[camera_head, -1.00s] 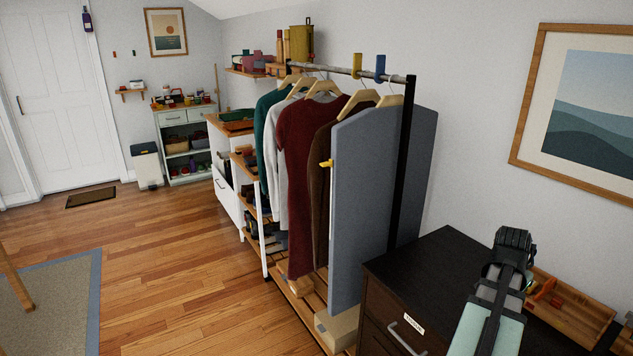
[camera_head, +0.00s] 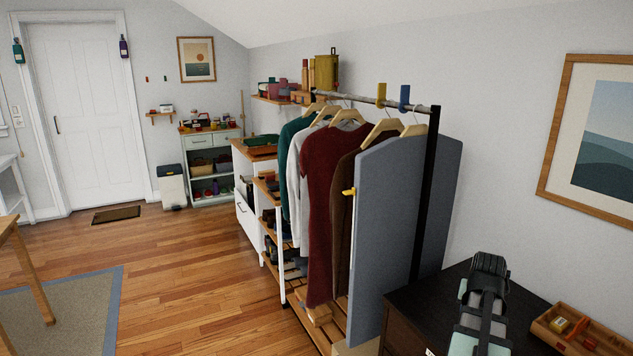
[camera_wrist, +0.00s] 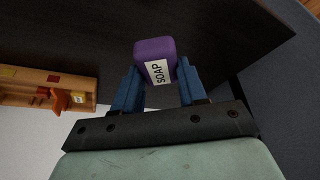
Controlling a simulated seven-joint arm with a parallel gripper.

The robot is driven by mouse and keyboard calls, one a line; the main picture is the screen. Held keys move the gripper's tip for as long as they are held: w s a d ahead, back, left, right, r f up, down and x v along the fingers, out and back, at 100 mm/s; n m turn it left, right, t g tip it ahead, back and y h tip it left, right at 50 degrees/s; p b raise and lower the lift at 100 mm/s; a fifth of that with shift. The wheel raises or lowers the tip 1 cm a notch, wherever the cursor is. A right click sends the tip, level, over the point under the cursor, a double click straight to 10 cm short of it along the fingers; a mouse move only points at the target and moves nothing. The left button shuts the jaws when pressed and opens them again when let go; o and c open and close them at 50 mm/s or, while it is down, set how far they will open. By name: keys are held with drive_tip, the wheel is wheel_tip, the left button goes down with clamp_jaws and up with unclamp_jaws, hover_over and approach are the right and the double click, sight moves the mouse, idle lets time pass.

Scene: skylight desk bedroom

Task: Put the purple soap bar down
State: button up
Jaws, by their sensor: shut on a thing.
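The purple soap bar (camera_wrist: 153,52) carries a white label reading SOAP and shows in the wrist view. My gripper (camera_wrist: 156,80) is shut on it, with a blue finger on each side of the bar. Beyond the bar is the dark top of a dresser (camera_wrist: 100,28); I cannot tell whether the bar touches it. In the head view my gripper (camera_head: 488,268) is over the dark dresser (camera_head: 404,308) at the lower right, and the soap bar is hidden there behind my wrist.
A wooden tray (camera_head: 541,330) with small items lies to the right of my gripper; it also shows in the wrist view (camera_wrist: 50,79). A grey ironing board (camera_head: 405,210) and a clothes rack (camera_head: 433,200) stand to the left. Bare dark dresser top lies around the bar.

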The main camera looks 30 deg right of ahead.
drive_tip(key=w+a+f+n+t+y, duration=0.15)
drive_tip(key=w+a+n, duration=0.45)
drive_tip(key=w+a, duration=1.55)
drive_tip(key=w+a+f+n+y, duration=0.1)
drive_tip(key=w+a+n, duration=0.1)
drive_tip(key=a, duration=1.3)
drive_tip(key=w+a+f+n+y, duration=0.1)
drive_tip(key=w+a+n, duration=0.2)
drive_tip(key=a, duration=1.3)
drive_tip(key=shift+w, duration=0.25)
drive_tip(key=shift+d+t, duration=0.15)
drive_tip(key=shift+t, duration=0.1)
